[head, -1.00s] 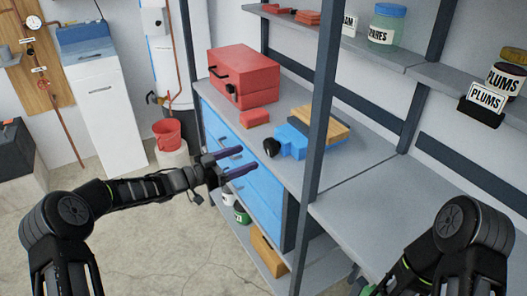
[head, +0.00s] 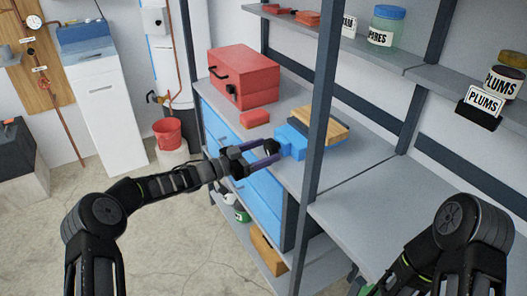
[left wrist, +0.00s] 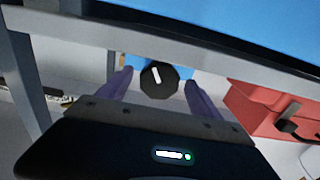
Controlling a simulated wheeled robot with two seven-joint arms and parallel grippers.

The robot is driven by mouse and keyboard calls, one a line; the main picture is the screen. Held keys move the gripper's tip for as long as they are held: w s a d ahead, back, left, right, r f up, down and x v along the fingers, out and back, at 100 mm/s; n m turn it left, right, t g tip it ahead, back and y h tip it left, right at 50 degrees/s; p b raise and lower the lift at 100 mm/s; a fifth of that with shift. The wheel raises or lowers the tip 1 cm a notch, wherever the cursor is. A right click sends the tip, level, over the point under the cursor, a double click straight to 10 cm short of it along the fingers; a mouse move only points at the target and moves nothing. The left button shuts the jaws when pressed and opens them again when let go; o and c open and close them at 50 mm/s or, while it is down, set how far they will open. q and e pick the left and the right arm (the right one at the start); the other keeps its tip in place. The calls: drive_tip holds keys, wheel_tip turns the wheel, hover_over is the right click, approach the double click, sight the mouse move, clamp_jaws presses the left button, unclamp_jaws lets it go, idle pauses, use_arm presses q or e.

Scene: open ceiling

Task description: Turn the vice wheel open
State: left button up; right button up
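The blue vice (head: 292,140) sits on the grey workbench with a wooden block (head: 322,127) at its far side. Its black wheel (head: 271,147) faces the front edge of the bench. My left gripper (head: 265,153) is open, with its purple fingers reaching to the wheel. In the left wrist view the wheel (left wrist: 159,79), with a white mark on its face, lies between and just beyond the two spread fingertips (left wrist: 158,82). I cannot tell whether either finger touches it. My right arm shows at the lower right of the head view, but its gripper is out of view.
A dark shelf post (head: 322,100) rises just right of the vice. Blue drawers (head: 262,190) are below the bench top.

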use_arm(q)
drive_tip(key=c, duration=1.3)
drive_tip(key=shift+d+f+n+b, duration=0.1)
drive_tip(key=shift+n+b, duration=0.25)
drive_tip(key=shift+n, duration=0.45)
drive_tip(key=n, duration=0.2)
drive_tip(key=shift+s+n, duration=0.1)
drive_tip(key=shift+n, duration=0.3)
drive_tip(key=o, duration=1.4)
drive_tip(key=shift+c, duration=0.2)
drive_tip(key=b+v, duration=0.1)
drive_tip(key=v, duration=0.7)
